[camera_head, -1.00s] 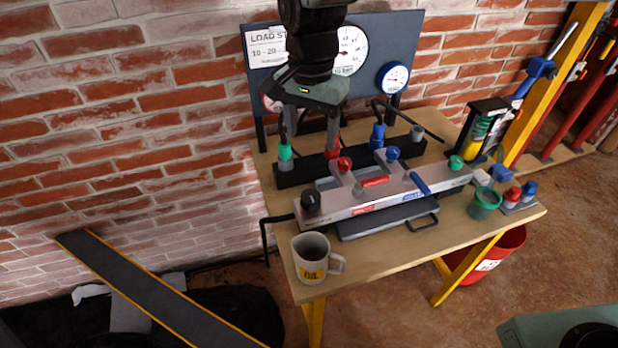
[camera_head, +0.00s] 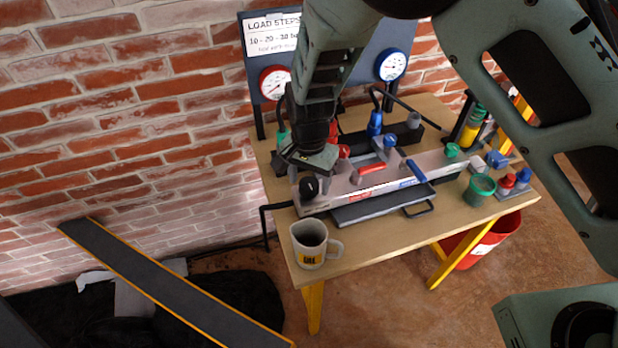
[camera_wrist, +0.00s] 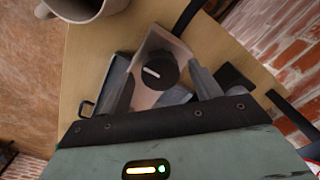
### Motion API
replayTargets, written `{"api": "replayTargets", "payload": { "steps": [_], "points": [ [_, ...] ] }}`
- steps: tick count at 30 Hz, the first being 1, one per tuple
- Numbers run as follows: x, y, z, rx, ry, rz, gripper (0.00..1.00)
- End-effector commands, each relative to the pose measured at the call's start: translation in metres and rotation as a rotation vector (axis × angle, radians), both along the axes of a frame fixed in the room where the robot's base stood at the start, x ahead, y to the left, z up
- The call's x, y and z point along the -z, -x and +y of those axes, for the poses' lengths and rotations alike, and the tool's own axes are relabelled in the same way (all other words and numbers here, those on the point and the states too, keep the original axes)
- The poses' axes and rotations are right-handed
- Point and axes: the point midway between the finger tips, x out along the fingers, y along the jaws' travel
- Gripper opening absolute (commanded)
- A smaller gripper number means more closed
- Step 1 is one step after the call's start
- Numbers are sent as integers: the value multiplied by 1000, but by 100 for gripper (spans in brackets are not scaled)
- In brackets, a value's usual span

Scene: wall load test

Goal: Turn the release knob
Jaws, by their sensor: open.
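The black release knob (camera_head: 309,187) stands on the left end of the grey manifold block (camera_head: 318,205). In the wrist view the knob (camera_wrist: 155,72) is round with a white pointer line, and it lies between my two fingers. My gripper (camera_head: 309,173) is just above the knob in the head view, pointing down. In the wrist view my gripper (camera_wrist: 163,78) is open, with one finger on each side of the knob and a gap visible at both sides. Whether the fingertips are down at knob height is hard to tell.
A mug (camera_head: 309,246) stands close in front of the knob at the table's front left corner. Red and blue valves (camera_head: 390,140) rise along the manifold to the right. A board with gauges (camera_head: 391,66) stands behind. A green cup (camera_head: 480,190) is at the right.

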Motion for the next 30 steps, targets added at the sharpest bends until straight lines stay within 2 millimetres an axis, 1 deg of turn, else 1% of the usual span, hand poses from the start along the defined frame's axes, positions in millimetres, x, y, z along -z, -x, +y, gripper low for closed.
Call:
{"api": "replayTargets", "payload": {
  "steps": [4,11,14,15,16,23,30],
  "points": [
    [6,0,0,0,-1,0,63],
    [6,0,0,0,-1,0,63],
    [6,0,0,0,-1,0,38],
    [6,0,0,0,-1,0,27],
    [6,0,0,0,-1,0,18],
    [6,0,0,-7,0,1,18],
    [6,0,0,-83,-1,0,18]
  ]
}}
